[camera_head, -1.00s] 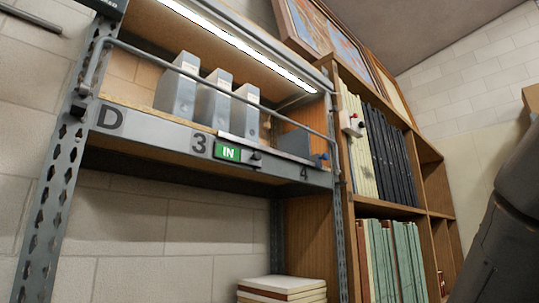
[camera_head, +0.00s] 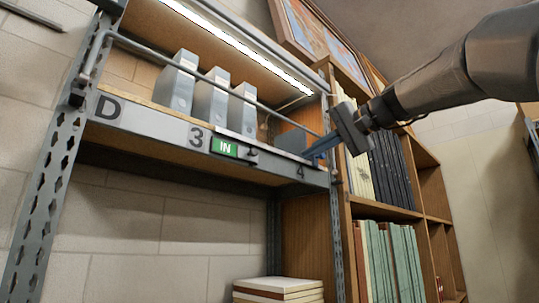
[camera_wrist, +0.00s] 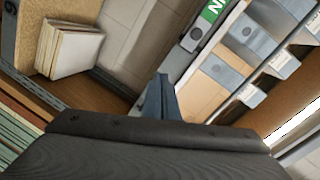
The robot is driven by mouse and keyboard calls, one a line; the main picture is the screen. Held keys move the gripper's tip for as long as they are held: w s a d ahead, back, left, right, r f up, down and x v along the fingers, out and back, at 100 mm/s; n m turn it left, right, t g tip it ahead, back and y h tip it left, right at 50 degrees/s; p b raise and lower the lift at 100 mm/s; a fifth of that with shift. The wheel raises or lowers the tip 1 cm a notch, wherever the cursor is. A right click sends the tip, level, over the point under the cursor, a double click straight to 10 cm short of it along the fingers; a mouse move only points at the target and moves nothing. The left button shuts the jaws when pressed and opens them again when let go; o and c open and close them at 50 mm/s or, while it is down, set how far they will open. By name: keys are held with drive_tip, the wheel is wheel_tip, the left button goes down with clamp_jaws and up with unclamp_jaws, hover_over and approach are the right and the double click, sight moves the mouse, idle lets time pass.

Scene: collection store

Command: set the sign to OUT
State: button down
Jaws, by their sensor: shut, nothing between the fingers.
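The sign (camera_head: 225,148) is a small green plate reading IN, set on the grey front edge of the shelf between the numbers 3 and 4. A dark knob (camera_head: 252,153) sits at its right end. In the wrist view part of the green sign (camera_wrist: 213,10) shows at the top, cut off by the frame. My gripper (camera_head: 310,154) is shut and empty. Its blue-grey fingers point left toward the shelf edge near the 4, to the right of the knob and apart from the sign. The fingers also show in the wrist view (camera_wrist: 160,95).
Grey box files (camera_head: 211,102) stand on the shelf behind a horizontal rail (camera_head: 200,75). The rack's right upright (camera_head: 336,215) is close to my gripper. A wooden bookcase (camera_head: 390,211) with binders stands to the right. Stacked books (camera_head: 278,290) lie below; the space before the shelf is clear.

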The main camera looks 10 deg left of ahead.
sight(251, 153)
drive_tip(key=s+a+r+n+y, duration=0.1)
drive_tip(key=s+r, duration=0.2)
drive_tip(key=r, duration=0.2)
drive_tip(key=w+a+f+p, duration=0.3)
drive_tip(key=a+p, duration=0.1)
drive_tip(key=a, duration=0.7)
drive_tip(key=shift+w, duration=0.15)
idle(0.3)
